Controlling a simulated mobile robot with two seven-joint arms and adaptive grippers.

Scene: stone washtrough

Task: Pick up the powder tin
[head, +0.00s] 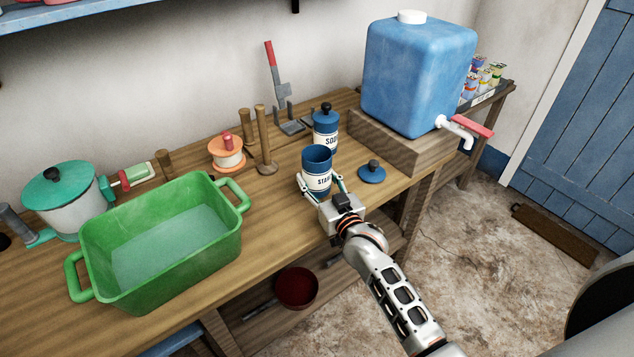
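Two blue-and-white tins stand on the wooden bench. The nearer one, labelled like "STARCH" (317,181), is upright and has no lid, so its dark blue inside shows. The farther one, labelled like "SODA" (326,135), has its knobbed blue lid on. A loose blue lid (371,174) lies on the bench to the right. My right gripper (322,184) reaches in from the lower right, with one finger on each side of the open tin. I cannot tell whether both fingers touch it. My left gripper is not in view.
A green basin (165,290) and a teal-lidded pot (66,200) stand at left. An orange spool-like object (227,152) and wooden posts (263,140) stand behind. A blue water tank (415,80) with a tap sits on a wooden block (395,142). A red bowl (296,288) is below.

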